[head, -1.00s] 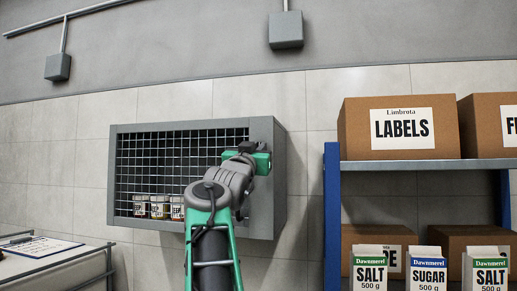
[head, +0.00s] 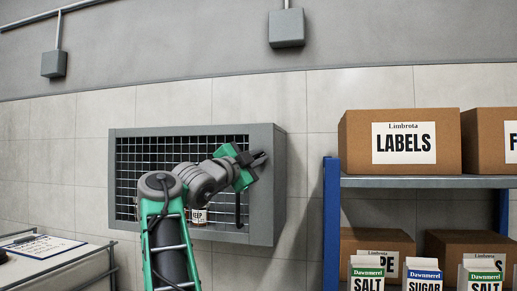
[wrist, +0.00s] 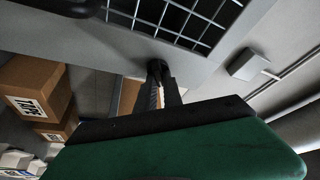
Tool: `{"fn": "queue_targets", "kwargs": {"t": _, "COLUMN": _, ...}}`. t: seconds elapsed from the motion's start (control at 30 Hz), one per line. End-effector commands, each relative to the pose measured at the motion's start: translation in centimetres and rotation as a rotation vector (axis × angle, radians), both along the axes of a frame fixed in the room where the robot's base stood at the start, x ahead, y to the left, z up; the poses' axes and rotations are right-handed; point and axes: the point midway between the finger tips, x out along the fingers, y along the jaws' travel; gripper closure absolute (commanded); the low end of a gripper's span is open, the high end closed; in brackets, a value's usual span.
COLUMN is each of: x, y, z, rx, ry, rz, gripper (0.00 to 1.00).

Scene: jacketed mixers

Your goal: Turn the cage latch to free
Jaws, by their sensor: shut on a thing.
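The grey wall cage (head: 264,200) has a wire mesh front and a wide grey frame. My gripper (head: 260,158) is at the upper right of this frame, tilted, with its fingertips pointing right. In the wrist view, my gripper (wrist: 160,68) has its fingers close together on the small dark cage latch (wrist: 157,63) at the frame. The latch is mostly hidden by the fingers, so its exact angle cannot be told. A dark upright handle (head: 238,209) stands below my gripper on the cage front; part of it shows at the top left of the wrist view.
A blue and grey shelf (head: 331,225) with cardboard boxes (head: 400,140) and cartons stands to the right. A table with a clipboard (head: 40,246) is at the lower left. Labelled jars (head: 198,216) sit behind the mesh, partly hidden by my arm. Bare wall separates cage and shelf.

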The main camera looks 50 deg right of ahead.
Motion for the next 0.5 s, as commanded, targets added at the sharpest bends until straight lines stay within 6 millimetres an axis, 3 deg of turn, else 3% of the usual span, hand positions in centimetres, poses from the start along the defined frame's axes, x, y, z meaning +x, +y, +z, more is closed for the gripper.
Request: {"fn": "queue_targets", "kwargs": {"t": 0.5, "x": 0.11, "y": 0.00, "z": 0.30, "rx": 0.177, "ry": -0.406, "rz": 0.002, "gripper": 1.00}}
